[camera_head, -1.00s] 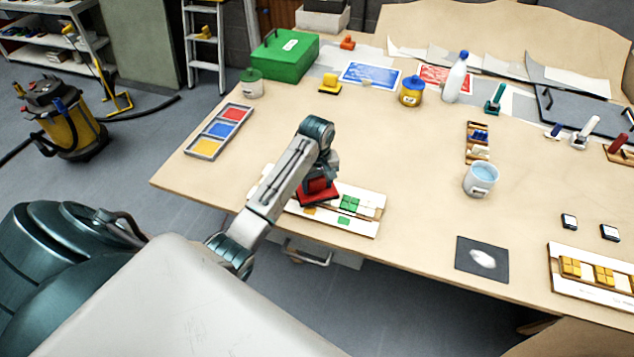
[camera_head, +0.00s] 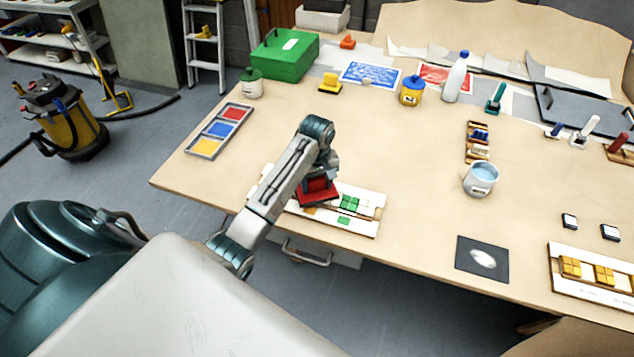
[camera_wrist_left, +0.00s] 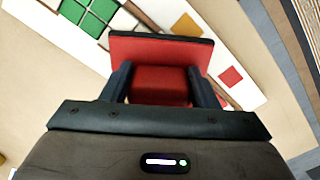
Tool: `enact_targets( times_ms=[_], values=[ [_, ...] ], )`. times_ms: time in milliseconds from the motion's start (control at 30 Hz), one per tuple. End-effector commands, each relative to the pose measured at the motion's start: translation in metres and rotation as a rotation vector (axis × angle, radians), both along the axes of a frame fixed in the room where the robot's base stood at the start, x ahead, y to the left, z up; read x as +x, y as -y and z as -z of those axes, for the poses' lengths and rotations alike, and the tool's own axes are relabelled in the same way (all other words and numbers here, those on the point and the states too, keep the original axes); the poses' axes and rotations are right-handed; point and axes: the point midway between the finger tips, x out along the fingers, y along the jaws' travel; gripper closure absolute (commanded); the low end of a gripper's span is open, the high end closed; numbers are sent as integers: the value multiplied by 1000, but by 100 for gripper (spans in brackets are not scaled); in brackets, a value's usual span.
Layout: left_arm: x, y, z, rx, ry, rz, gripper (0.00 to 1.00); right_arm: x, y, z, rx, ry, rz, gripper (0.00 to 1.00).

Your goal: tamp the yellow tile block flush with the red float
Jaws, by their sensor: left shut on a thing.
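My left gripper (camera_head: 319,176) is shut on the red float (camera_head: 318,198), over the left part of the near mosaic panel (camera_head: 362,228). In the left wrist view, the gripper's fingers (camera_wrist_left: 160,84) flank the float's red handle, and its dark-edged red plate (camera_wrist_left: 160,49) lies beyond them. I cannot tell whether the plate touches anything beneath it. No yellow tile block shows on this panel; the float hides the area under it. A yellow-orange square mark (camera_wrist_left: 187,25) shows beside the plate. My right gripper is not in view.
A green tile block (camera_head: 349,203) sits just right of the float. A tray of coloured squares (camera_head: 205,148) lies to the left, a cup of water (camera_head: 481,180) to the right. Another panel with yellow blocks (camera_head: 571,267) is at far right. The table middle is clear.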

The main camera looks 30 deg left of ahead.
Motion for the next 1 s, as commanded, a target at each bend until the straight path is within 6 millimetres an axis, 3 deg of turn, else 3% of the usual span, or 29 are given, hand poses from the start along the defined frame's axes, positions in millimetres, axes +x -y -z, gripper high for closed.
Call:
enact_targets(
  times_ms=[700, 1000],
  values=[
    [3, -1, -62, 2, 10, 0, 64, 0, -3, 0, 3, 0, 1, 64],
    [2, -1, -67, 2, 8, 0, 64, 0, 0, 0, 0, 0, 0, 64]
  ],
)
